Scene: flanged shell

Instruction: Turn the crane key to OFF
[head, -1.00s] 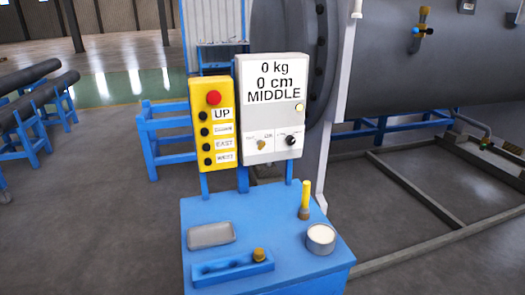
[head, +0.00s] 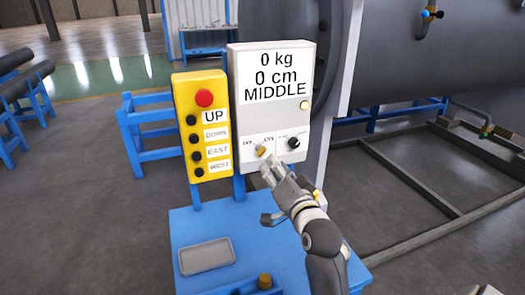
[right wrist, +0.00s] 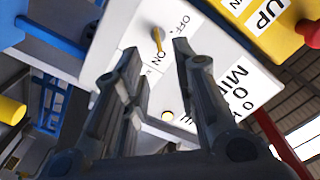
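The crane key (head: 262,151) is a small brass-yellow key on the lower left of the white control box (head: 265,105). The right wrist view shows the key (right wrist: 157,40) close up, between the OFF and ON labels, with one end towards ON. I cannot tell its exact setting. My right gripper (head: 268,172) is just below and in front of the key in the head view. In the right wrist view the gripper (right wrist: 155,52) has its fingers apart, with the key near and between the tips. No contact can be made out.
A black knob (head: 294,143) sits right of the key. A yellow button box (head: 203,130) with a red button stands close on the left. Below, a blue cabinet top (head: 190,225) holds a grey tray (head: 206,256). My right arm covers its right side.

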